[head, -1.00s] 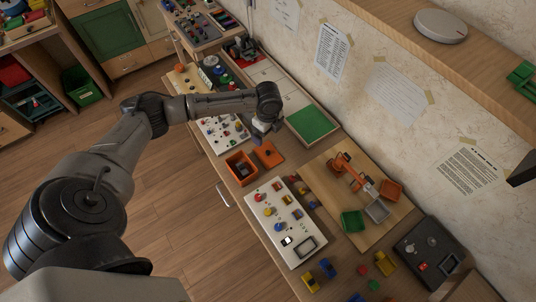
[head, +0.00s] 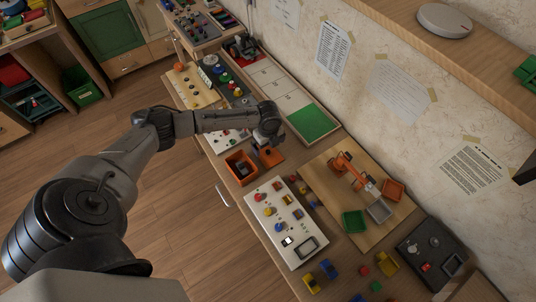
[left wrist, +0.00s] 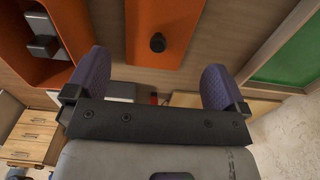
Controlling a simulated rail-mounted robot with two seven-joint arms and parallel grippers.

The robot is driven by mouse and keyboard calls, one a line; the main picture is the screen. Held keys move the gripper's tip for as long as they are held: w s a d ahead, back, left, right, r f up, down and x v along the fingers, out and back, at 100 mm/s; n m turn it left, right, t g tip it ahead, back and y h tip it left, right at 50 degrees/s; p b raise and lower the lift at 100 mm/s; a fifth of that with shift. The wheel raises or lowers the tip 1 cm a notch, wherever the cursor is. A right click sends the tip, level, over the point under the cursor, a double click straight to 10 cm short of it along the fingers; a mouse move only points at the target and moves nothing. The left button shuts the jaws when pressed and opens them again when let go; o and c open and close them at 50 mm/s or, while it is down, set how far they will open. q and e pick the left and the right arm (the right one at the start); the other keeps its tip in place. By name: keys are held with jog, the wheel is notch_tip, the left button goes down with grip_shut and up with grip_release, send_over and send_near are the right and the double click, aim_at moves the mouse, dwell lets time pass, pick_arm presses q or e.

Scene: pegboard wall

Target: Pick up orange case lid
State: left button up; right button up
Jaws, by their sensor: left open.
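The orange case lid (head: 272,158) lies flat on the bench, beside the open orange case (head: 241,167). In the left wrist view the lid (left wrist: 172,22) is an orange plate with a small dark knob. My left gripper (head: 264,145) is just above the lid and hides part of it. In the left wrist view my left gripper (left wrist: 155,82) is open and empty, its two purple fingers wide apart, with the knob between their lines. The case (left wrist: 22,52) holds grey metal-looking blocks. I do not see my right gripper.
A white panel (head: 287,222) with knobs and switches lies in front of the lid. A wooden board (head: 332,190) with a small orange robot arm is to the right. A green panel (head: 313,122) lies behind. Several coloured blocks lie near the front.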

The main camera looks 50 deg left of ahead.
aim_at(268, 151)
pick_arm(q)
jog(key=shift+s+f+b, duration=0.15)
jog(key=shift+f+b, duration=0.35)
jog(key=shift+f, duration=2.15)
jog(key=shift+c, duration=0.5)
jog(key=c, duration=0.6)
